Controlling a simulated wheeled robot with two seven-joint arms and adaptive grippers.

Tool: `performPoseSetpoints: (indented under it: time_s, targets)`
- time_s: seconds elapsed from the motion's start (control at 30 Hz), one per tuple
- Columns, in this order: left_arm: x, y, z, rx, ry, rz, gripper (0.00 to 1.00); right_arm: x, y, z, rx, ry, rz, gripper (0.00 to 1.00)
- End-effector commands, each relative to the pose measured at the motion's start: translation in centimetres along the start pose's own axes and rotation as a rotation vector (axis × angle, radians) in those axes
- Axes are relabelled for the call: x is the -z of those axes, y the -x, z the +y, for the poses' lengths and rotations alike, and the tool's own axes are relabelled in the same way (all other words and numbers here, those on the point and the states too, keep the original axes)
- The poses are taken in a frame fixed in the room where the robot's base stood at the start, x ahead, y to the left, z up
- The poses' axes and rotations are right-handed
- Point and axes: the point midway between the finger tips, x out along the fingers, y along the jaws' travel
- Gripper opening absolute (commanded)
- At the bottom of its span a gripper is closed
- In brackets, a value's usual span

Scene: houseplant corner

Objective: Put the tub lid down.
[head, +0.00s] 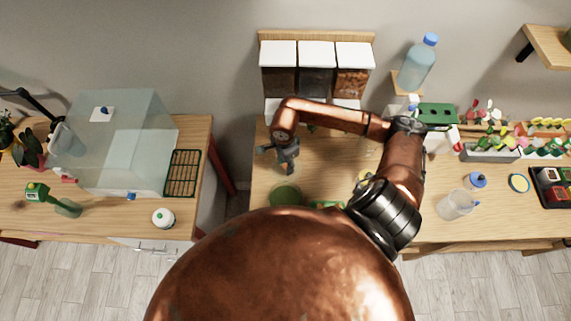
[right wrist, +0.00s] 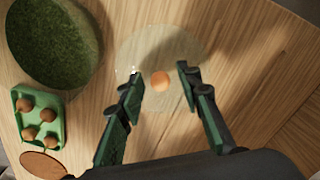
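The tub lid (right wrist: 172,45), a clear round disc with a small orange-brown knob (right wrist: 160,81), shows in the right wrist view and appears to lie flat over the wooden table. My right gripper (right wrist: 161,70) is open, with one finger on each side of the knob and a visible gap to it on both sides. In the head view my right gripper (head: 288,164) points down over the middle table, and I cannot make out the lid there. My left gripper is not in view.
A round green mossy pad (right wrist: 52,40) and a green tray (right wrist: 38,125) with several brown balls lie beside the lid. Bins (head: 316,82) stand at the back of the middle table. A clear jug (head: 456,205) stands to the right. Bare wood lies right of the lid.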

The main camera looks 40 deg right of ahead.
Motion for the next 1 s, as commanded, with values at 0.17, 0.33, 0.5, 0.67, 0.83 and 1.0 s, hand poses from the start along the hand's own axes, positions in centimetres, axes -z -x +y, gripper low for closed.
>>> performPoseSetpoints:
  time_s: [0.17,0.33,0.5,0.67,0.83,1.0]
  targets:
    - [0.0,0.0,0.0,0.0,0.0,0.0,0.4,0.0,0.0,0.0,0.0,0.0,0.0,0.32]
    - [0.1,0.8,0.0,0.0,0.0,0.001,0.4,0.0,0.7,0.0,0.0,-0.001,-0.001,0.32]
    - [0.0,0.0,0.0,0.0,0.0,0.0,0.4,0.1,3.4,-0.1,0.005,0.002,0.002,0.32]
    - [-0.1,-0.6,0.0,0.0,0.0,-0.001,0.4,0.1,7.0,-0.2,0.006,0.002,0.002,0.32]
    - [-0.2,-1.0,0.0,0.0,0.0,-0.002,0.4,0.1,10.1,-0.1,0.003,0.001,0.002,0.32]
    - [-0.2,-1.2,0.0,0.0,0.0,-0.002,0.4,0.0,12.0,-0.1,0.001,0.0,0.0,0.32]
